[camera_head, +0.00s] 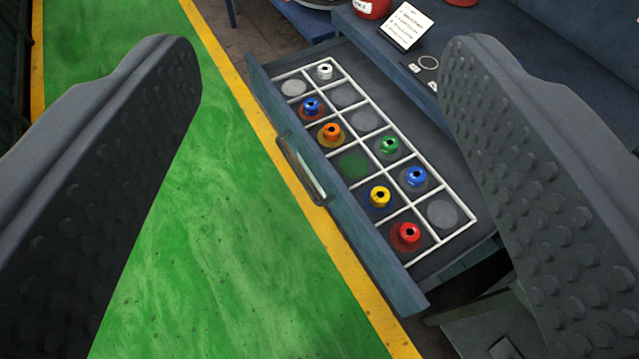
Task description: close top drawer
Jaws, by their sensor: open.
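The top drawer (455,262) is pulled out from the blue bench on the right. Its blue front panel (345,200) runs diagonally through the middle of the view, with a metal handle (301,167) on its outer face. Inside, a white grid divides it into two rows of compartments. Several coloured spools stand in it, such as a red one (406,235), a yellow one (380,197) and a white one (324,71). My gripper (325,130) is open and empty. Its two fingers frame the drawer left and right, and I see no contact with it.
The blue bench top (560,50) holds a label card (406,26) and a red object (371,8). Below the drawer at the lower right is a dark grey cabinet part (490,325). The green floor (200,240) with a yellow edge stripe (365,310) is clear.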

